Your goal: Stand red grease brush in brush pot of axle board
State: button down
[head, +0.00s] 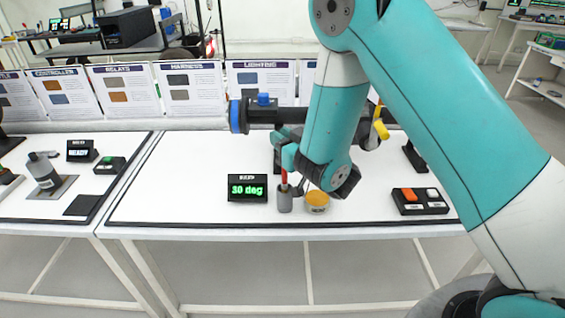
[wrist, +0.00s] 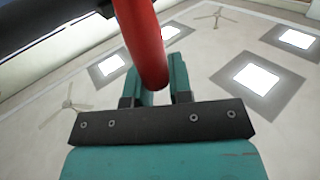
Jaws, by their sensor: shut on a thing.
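The red grease brush (head: 284,178) is between the fingers of my gripper (head: 286,158), which is shut on it. The brush points down, roughly upright, over the grey brush pot (head: 285,201). Its lower end meets the pot's mouth in the picture; I cannot tell how deep it is inside. In the wrist view the thick red handle of the brush (wrist: 146,45) runs between the teal fingers of my gripper (wrist: 155,88). The brush's bristles are not visible.
A yellow-topped tin (head: 317,201) stands just right of the pot, and a display reading 30 deg (head: 247,188) stands just left. The white board's left area (head: 165,195) is clear.

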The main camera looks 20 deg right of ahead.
jog(key=shift+f+b, duration=0.8)
jog(key=shift+f, duration=1.25)
jog(key=shift+f, duration=0.2)
jog(key=c, duration=1)
grip_release()
jog(key=shift+r, duration=0.2)
